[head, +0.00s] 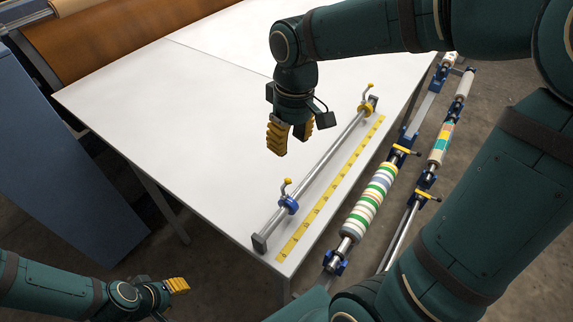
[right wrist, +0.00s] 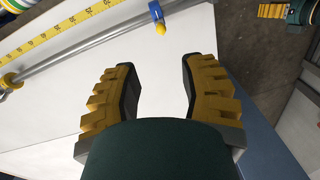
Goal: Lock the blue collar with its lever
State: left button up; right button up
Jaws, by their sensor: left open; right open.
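The blue collar (head: 289,205) sits on a grey rod (head: 325,172) near its front end. Its lever (head: 286,187), with a yellow knob, stands up from the collar. My right gripper (head: 290,136) is open and empty above the white table, behind and apart from the blue collar. Its fingers (right wrist: 158,92) frame bare table in the right wrist view. My left gripper (head: 178,285) is low at the left, off the table and away from the collar.
A yellow collar (head: 366,108) with a raised lever sits further along the rod. A yellow measuring strip (head: 330,190) lies beside the rod. Striped rollers (head: 370,200) stand along the table's right side. The white table (head: 190,130) is clear left of the rod. A blue panel (head: 60,150) stands left.

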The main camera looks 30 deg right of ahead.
aim_at(287, 181)
jog(key=f, duration=0.4)
jog(key=f+b, duration=0.1)
jog(key=f, duration=0.4)
jog(key=a+f, duration=0.1)
jog(key=f, duration=0.3)
jog(key=shift+s+a+f+b, duration=0.1)
jog(key=shift+s+f+b, duration=0.1)
jog(key=shift+f+b, duration=0.1)
grip_shut()
